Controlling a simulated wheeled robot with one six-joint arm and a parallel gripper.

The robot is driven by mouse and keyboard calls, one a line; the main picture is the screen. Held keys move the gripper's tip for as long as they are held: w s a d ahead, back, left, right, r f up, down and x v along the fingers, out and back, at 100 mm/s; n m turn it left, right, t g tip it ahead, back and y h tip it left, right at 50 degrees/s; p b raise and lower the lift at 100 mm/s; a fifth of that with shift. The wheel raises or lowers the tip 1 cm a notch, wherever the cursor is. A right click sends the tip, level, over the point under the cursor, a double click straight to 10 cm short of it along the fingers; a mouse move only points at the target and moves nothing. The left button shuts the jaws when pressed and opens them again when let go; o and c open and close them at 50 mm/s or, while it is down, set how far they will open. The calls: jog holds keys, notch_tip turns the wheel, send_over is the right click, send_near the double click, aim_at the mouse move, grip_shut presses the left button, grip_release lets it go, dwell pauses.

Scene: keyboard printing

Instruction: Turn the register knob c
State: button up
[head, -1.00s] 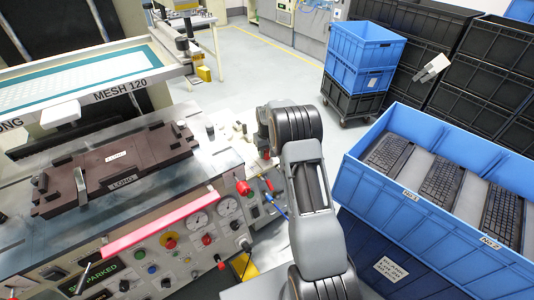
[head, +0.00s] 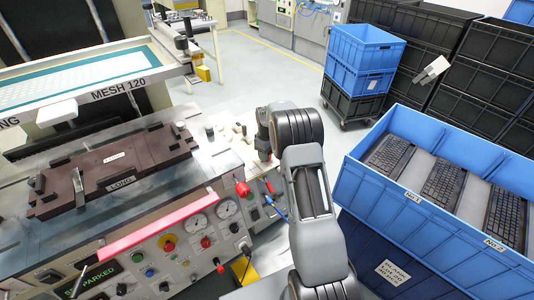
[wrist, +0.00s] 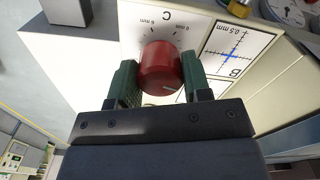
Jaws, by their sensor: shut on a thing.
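The register knob c (wrist: 162,66) is red and round with a white pointer mark, on a white panel (wrist: 135,22) lettered C with a scale in mm. My gripper (wrist: 162,82) has its two green fingers on either side of this knob and is shut on it.
A second dial card (wrist: 229,50) marked B and 0.5 mm lies beside the knob, with gauges near it. The control panel (head: 150,255) with buttons and gauges is left of my arm. A blue crate (head: 420,210) holding several keyboards stands to the right.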

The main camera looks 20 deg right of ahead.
dwell(0.4)
jog(key=o, duration=0.9)
notch_tip(320, 180, up, 14)
jog(key=shift+f, duration=0.1)
dwell(0.5)
